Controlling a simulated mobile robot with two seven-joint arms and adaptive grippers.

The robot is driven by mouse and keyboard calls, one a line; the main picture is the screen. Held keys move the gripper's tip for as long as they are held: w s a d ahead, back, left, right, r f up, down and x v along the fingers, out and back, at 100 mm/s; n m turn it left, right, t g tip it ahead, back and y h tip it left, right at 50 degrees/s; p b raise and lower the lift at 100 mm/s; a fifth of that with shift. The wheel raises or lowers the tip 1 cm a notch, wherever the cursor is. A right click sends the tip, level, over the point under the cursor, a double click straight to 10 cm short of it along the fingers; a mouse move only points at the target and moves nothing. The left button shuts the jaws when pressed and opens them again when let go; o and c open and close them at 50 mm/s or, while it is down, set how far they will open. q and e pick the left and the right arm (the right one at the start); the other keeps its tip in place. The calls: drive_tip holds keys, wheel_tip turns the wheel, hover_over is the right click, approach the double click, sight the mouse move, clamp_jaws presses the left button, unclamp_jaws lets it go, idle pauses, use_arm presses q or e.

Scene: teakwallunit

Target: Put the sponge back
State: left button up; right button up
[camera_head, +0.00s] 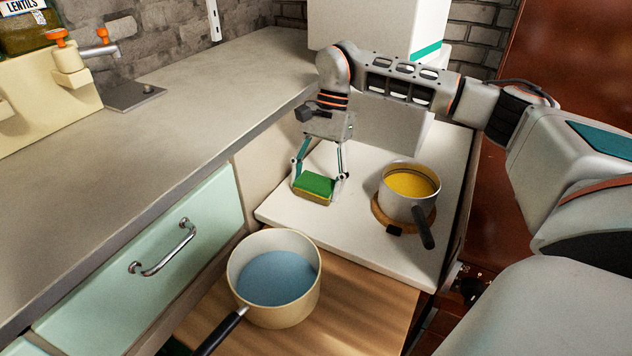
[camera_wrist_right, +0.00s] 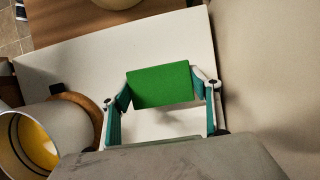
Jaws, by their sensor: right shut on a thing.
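The sponge (camera_head: 314,187) has a green top and a yellow underside. My right gripper (camera_head: 318,184) is shut on it, with one finger at each side, low over the white surface (camera_head: 348,222). I cannot tell whether the sponge touches that surface. In the right wrist view the sponge's green face (camera_wrist_right: 160,85) sits between the two teal fingers. My left gripper is not in view.
A pot with yellow contents (camera_head: 410,186) stands on a round wooden trivet just right of the sponge. A cream pot with blue contents (camera_head: 273,277) stands on wood in front. A grey counter (camera_head: 150,140) with a mint drawer (camera_head: 150,260) lies left.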

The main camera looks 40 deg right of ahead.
drive_tip(key=o, duration=0.9)
drive_tip(key=shift+f, duration=0.1)
drive_tip(key=shift+c, duration=0.2)
drive_tip(key=p+v, duration=0.2)
drive_tip(key=v, duration=1)
drive_tip(key=shift+p, duration=0.3)
drive_tip(key=shift+w+r, duration=0.1)
drive_tip(key=shift+r, duration=0.1)
